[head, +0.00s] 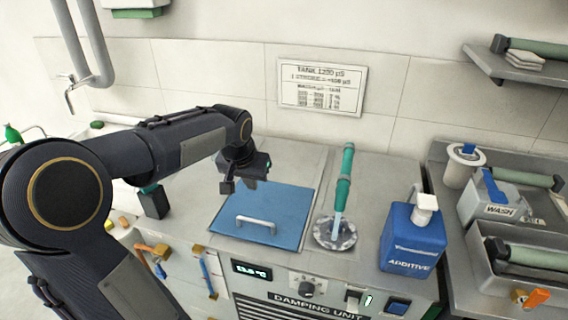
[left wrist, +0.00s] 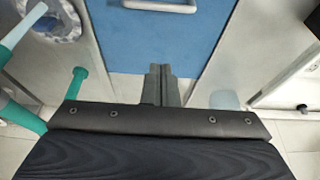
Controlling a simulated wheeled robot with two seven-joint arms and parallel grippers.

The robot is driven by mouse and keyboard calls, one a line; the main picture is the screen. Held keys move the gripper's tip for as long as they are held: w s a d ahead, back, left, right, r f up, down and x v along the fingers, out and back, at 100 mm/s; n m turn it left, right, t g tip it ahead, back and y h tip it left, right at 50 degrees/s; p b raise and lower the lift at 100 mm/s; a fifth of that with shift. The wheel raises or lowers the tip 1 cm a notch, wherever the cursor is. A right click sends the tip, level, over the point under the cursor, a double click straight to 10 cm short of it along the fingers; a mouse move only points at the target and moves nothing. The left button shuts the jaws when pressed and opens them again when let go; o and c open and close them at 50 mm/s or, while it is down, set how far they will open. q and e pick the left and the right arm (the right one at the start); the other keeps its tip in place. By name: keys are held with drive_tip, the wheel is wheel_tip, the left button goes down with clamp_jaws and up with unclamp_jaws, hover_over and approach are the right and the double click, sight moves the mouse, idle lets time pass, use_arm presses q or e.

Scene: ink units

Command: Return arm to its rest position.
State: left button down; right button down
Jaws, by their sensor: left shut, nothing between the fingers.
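My left arm comes in from the left in the head view and reaches over the damping unit. My left gripper (head: 243,184) is above the back left part of the blue lid (head: 285,205). Its fingers are together and hold nothing. In the left wrist view the two grey fingers of the gripper (left wrist: 161,72) touch each other in front of the blue lid (left wrist: 165,40). The lid lies flat and closed, with a pale handle (head: 256,222) near its front edge. My right gripper is not in view.
A green-handled tool (head: 344,180) stands in a clear dish (head: 335,233) right of the lid. A blue additive bottle (head: 413,238) stands further right. Trays and a wash box (head: 500,200) are at the far right. A sign (head: 322,88) hangs behind; pipes (head: 88,45) run at upper left.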

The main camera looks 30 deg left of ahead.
use_arm(q)
drive_tip(key=s+d+f+m+t+h, duration=0.1)
drive_tip(key=s+d+h, duration=0.4)
drive_tip(key=s+d, duration=1.3)
drive_tip(key=shift+s+d+f+m+t, duration=0.3)
drive_tip(key=shift+s+d+f+m, duration=0.15)
drive_tip(key=shift+f, duration=0.45)
